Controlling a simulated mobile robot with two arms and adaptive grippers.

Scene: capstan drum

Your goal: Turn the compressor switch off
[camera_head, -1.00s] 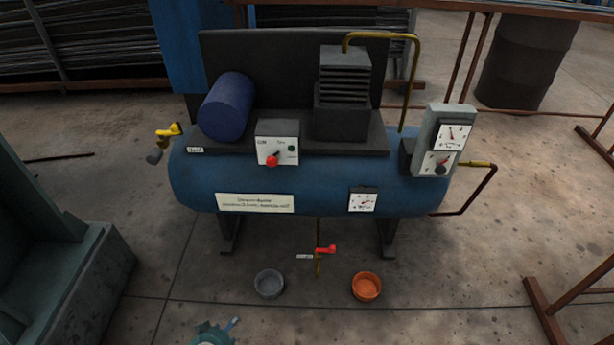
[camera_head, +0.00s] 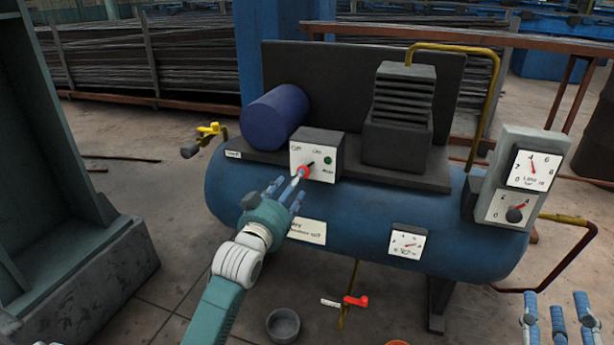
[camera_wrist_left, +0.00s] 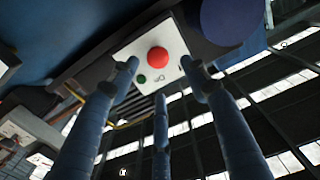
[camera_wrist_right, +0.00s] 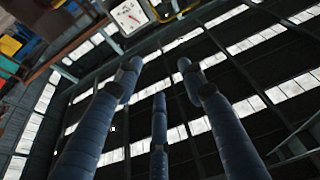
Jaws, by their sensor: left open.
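The compressor switch is a red knob (camera_head: 303,172) on a white-faced box (camera_head: 320,172) on the blue tank. A dark pointer on it leans up and right, toward the right-hand label. A green lamp (camera_head: 328,160) sits to its right. My left gripper (camera_head: 285,190) is open, its fingers just in front of and below the knob; contact cannot be told. In the left wrist view the red knob (camera_wrist_left: 158,58) shows between the spread fingertips, with the green lamp (camera_wrist_left: 142,79) beside it. My right gripper (camera_head: 556,305) is open and empty at the lower right, away from the switch.
The blue tank (camera_head: 370,225) carries a dark blue motor (camera_head: 274,118) and a finned block (camera_head: 399,113). A gauge box (camera_head: 517,180) stands at its right end. A red-handled valve (camera_head: 356,301) and grey bowl (camera_head: 283,326) are below. A yellow-handled valve (camera_head: 208,130) is at left.

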